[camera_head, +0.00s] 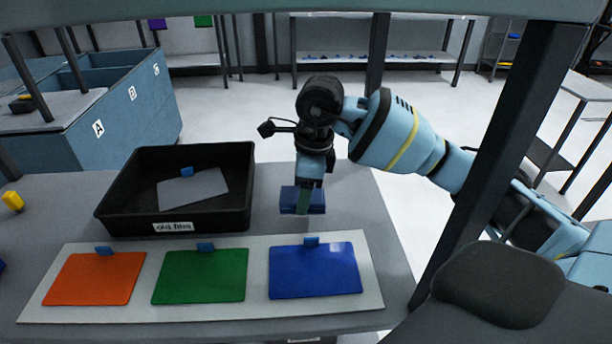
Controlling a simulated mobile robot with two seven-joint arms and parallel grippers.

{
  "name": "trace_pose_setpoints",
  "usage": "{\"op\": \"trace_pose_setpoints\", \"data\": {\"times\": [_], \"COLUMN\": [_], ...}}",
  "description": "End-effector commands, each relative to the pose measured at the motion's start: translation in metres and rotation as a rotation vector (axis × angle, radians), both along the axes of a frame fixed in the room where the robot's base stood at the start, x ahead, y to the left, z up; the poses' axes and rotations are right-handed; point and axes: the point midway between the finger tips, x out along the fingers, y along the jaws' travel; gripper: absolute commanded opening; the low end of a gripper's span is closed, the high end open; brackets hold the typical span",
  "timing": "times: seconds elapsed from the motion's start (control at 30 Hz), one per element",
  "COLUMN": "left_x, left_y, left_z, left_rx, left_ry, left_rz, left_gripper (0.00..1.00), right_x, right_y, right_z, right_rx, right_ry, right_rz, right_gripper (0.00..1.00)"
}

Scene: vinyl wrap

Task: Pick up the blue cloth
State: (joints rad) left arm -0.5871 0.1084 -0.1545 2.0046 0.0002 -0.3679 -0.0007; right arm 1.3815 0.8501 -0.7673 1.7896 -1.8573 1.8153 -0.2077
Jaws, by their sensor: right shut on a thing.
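A folded dark blue cloth (288,200) hangs in the jaws of my right gripper (305,196), which points down above the grey table behind the blue panel. The gripper is shut on the cloth, and a shadow lies on the table below it. The cloth appears to be held clear of the table. The fingertips partly cover its middle. My left gripper is not in view.
A pale board (130,312) at the front bears an orange panel (94,279), a green panel (200,277) and a blue panel (315,271), each with a small blue block. A black bin (113,212) holding a grey sheet stands left. A dark post (495,150) rises right.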

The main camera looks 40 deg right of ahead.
Motion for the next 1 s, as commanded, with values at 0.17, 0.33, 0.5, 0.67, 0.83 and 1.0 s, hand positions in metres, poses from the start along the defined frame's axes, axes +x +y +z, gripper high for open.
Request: {"op": "trace_pose_setpoints", "data": {"times": [0.17, 0.33, 0.5, 0.67, 0.83, 1.0], "left_x": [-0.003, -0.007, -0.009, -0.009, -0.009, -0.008], "left_y": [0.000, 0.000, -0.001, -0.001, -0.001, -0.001], "left_z": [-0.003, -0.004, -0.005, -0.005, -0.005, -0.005], "left_rx": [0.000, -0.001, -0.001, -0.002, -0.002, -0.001], "left_ry": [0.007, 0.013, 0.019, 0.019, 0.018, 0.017], "left_rz": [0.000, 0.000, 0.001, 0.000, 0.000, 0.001], "left_gripper": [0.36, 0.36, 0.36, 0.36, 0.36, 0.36], "right_x": [-0.029, -0.047, -0.057, -0.060, -0.060, -0.060], "right_y": [0.026, 0.043, 0.052, 0.055, 0.055, 0.055], "right_z": [0.002, 0.005, 0.006, 0.007, 0.007, 0.007], "right_rx": [0.000, 0.000, 0.000, 0.000, 0.000, 0.000], "right_ry": [0.002, 0.000, 0.002, 0.002, 0.002, 0.002], "right_rz": [0.005, 0.003, 0.001, -0.001, -0.001, -0.001], "right_gripper": [0.36, 0.36, 0.36, 0.36, 0.36, 0.41]}}
